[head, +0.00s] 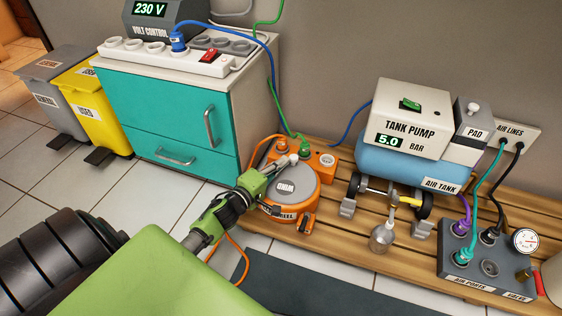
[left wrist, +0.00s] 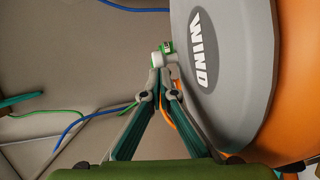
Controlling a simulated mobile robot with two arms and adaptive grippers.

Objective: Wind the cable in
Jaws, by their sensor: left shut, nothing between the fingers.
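The orange cable reel (head: 302,207) stands on the wooden slatted platform, with a grey round top marked WIND (head: 284,188). The grey WIND top (left wrist: 205,75) fills the right of the left wrist view. Orange cable (head: 241,258) trails from the reel toward the floor, and a stretch of it (left wrist: 172,118) shows behind my fingers. My left gripper (head: 288,161) is shut and empty, reaching over the reel's left side. In the wrist view its fingertips (left wrist: 160,78) meet beside the disc's edge, just below a white and green piece (left wrist: 163,52); contact cannot be told.
A green plug (head: 305,147) sits in the orange box behind the reel. The teal cabinet (head: 165,120) stands to the left. The tank pump (head: 411,125) and air port box (head: 470,268) stand to the right. Blue and green cables hang near the wall.

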